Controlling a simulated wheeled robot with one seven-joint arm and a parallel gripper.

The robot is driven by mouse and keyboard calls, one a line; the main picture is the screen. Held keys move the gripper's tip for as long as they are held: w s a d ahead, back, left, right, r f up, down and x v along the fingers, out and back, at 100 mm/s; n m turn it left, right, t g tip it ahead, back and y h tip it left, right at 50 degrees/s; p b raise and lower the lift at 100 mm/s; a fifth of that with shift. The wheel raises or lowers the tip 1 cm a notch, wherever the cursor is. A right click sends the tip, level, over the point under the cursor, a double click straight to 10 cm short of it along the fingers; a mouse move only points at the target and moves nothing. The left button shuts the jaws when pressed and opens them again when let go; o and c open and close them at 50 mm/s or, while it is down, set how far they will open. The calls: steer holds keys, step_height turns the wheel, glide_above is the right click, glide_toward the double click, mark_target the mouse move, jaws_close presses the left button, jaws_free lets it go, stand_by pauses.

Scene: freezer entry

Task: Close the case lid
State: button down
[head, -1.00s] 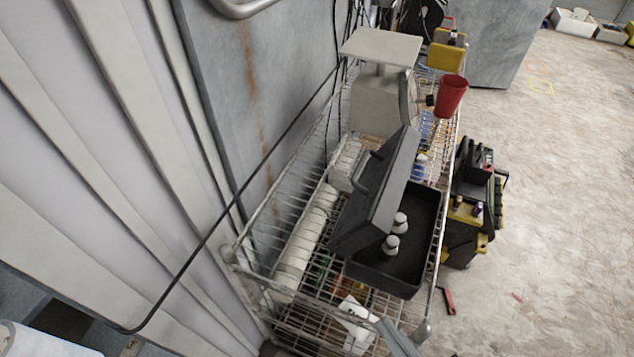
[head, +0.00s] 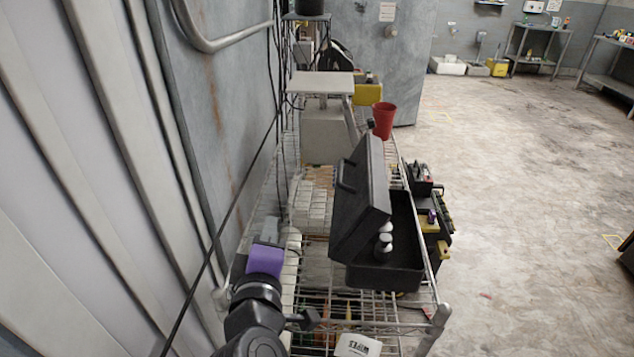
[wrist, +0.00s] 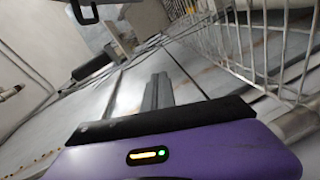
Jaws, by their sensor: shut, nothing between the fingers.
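The black case (head: 405,272) sits on the wire shelf with its lid (head: 362,200) raised and leaning to the left. The lid's handle (head: 346,174) is on its outer left side. White-capped bottles (head: 385,243) stand inside the case. My gripper (head: 268,229) is left of the case, beside the wall, apart from the lid. In the wrist view my gripper's fingers (wrist: 157,92) are together with nothing between them. The case cannot be clearly made out in the wrist view.
The wire rack (head: 385,325) runs along the grey wall. White boxes (head: 308,205) lie left of the lid, with a scale (head: 322,132) and a red cup (head: 384,120) behind it. Black-and-yellow cases (head: 432,222) stand right of the rack. The floor at right is open.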

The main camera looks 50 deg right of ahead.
mark_target(349, 189)
step_height(349, 189, up, 8)
steer(key=s+d+m+g+h, duration=0.2)
steer(key=m+g+h, duration=0.2)
steer(key=g, duration=0.1)
steer(key=d+f+p, duration=0.1)
steer(key=d+p, duration=0.1)
steer(key=d, duration=0.9)
steer(key=shift+w+f, duration=0.25)
steer(key=shift+f, duration=0.1)
steer(key=shift+d, duration=0.15)
